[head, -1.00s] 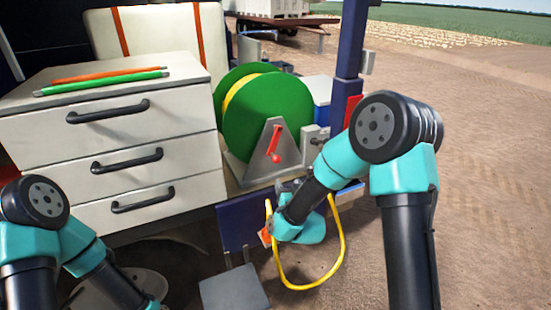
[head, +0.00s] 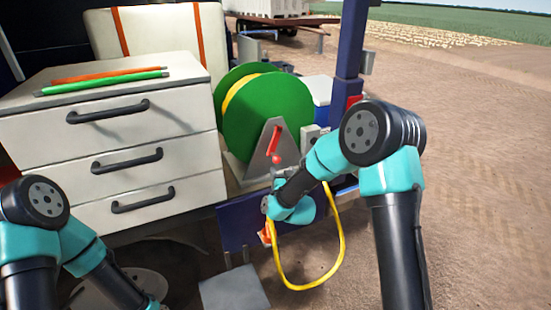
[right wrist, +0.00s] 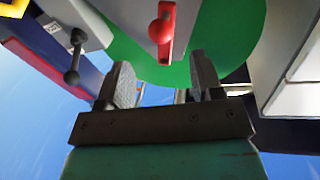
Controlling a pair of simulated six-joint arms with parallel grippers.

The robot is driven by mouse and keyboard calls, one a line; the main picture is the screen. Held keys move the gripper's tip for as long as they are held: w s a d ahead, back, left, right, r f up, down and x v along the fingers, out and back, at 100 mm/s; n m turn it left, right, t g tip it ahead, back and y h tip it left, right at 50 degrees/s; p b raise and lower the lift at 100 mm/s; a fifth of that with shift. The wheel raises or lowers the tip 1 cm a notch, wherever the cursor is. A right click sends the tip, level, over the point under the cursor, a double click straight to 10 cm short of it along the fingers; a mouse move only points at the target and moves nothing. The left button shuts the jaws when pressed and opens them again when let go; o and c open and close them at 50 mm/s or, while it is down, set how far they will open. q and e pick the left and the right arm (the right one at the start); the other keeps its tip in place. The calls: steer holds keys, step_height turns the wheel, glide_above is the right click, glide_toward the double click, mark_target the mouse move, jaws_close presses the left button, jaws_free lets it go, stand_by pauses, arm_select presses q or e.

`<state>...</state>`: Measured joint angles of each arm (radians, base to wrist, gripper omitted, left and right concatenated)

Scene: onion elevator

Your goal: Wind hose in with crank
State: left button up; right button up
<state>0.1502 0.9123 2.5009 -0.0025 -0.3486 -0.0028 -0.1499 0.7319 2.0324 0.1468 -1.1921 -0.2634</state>
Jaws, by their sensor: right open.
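The green hose reel (head: 285,100) stands on its grey stand, with yellow hose showing on its drum. The red crank (head: 275,138) is on the stand's near side, its round red knob at the bottom. The yellow hose (head: 341,250) hangs in a loop below, in front of the blue frame. My right gripper (head: 281,172) is just below the knob. In the right wrist view its two fingers (right wrist: 163,82) are spread and empty, with the crank (right wrist: 166,45) ahead between them, apart from both. My left arm is at the lower left; its gripper does not show.
A white drawer cabinet (head: 108,165) with dark handles stands left of the reel, with a green and an orange stick on top. A blue post (head: 352,50) rises right of the reel. A grey step (head: 234,288) is below. Open dirt ground lies to the right.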

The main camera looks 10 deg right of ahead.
mark_target(275, 157)
steer(key=w, duration=1)
steer(key=shift+w, duration=0.2)
steer(key=shift+a, duration=0.1)
jaws_close()
